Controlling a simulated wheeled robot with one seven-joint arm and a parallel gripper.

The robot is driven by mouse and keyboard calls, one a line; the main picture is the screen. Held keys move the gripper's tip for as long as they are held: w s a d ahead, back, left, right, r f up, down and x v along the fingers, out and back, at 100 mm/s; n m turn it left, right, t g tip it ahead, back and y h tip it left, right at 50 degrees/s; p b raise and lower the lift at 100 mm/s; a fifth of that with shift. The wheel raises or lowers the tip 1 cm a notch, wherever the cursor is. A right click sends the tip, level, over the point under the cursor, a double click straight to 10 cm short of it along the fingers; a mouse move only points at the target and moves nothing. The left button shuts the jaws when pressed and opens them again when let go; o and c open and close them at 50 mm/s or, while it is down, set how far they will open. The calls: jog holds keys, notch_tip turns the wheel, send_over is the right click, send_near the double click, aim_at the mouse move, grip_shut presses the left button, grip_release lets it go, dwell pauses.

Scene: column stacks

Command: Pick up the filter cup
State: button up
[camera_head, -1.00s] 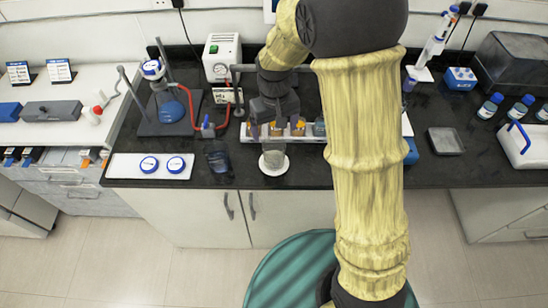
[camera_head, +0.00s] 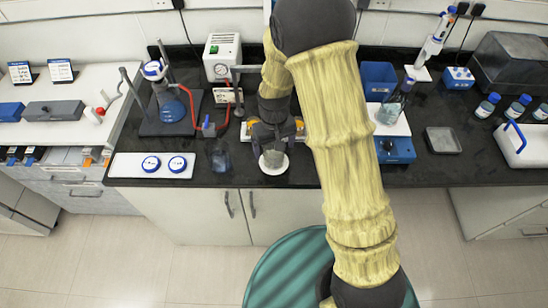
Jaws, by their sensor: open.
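A clear cup (camera_head: 273,157), which looks like the filter cup, stands upright on a white round base (camera_head: 274,170) near the front edge of the dark bench. My gripper (camera_head: 272,152) points down over it, open. Its two dark fingers are apart at the left and right of the cup's upper part. I cannot tell whether they touch it. The gripper body hides part of the cup's rim and the area behind.
A clear beaker (camera_head: 220,155) stands close on the left. A flask on a stand (camera_head: 172,106) and red tubing are behind left. A blue balance-like device (camera_head: 396,151) is right. Bench between is clear.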

jog(key=shift+w+f+p, duration=0.15)
jog(key=shift+f+p, duration=0.6)
jog(key=shift+f, duration=1.5)
jog(key=shift+c, duration=0.4)
jog(key=c, duration=1)
